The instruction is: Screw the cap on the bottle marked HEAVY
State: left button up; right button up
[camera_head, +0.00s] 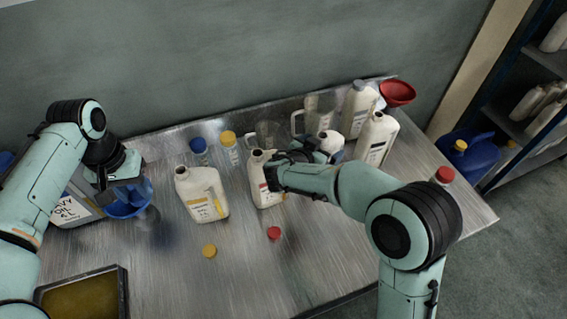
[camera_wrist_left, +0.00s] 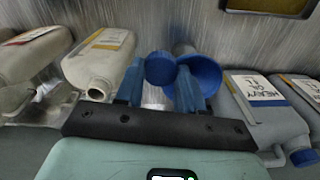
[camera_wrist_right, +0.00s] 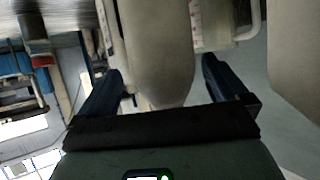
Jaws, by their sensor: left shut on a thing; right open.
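The bottle marked HEAVY (camera_wrist_left: 240,118) is a grey jug with a white label, at the left of the table (camera_head: 90,213). My left gripper (camera_head: 120,178) is right of this bottle, shut on a round blue cap (camera_wrist_left: 158,68) and apart from the bottle. A blue funnel (camera_wrist_left: 208,76) is right beside the fingers there; it also shows in the head view (camera_head: 124,211).
An uncapped beige jug with a yellow label (camera_head: 190,185) stands mid-table. Loose yellow (camera_head: 209,251) and red (camera_head: 274,232) caps lie in front. A tray of oil (camera_head: 85,300) is at the front left. Several bottles and a red funnel (camera_head: 397,92) crowd the back right.

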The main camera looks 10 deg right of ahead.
jog(key=shift+w+d+f, duration=0.3)
jog(key=shift+w+d, duration=0.1)
jog(key=shift+w, duration=0.05)
jog(key=shift+s, duration=0.15)
jog(key=shift+r, duration=0.1)
grip_shut()
jog(key=shift+r, duration=0.15)
notch_tip(320, 180, up, 20)
jog(key=shift+f, duration=0.2)
dwell(1.0)
jog(key=shift+r, duration=0.1)
dwell(0.8)
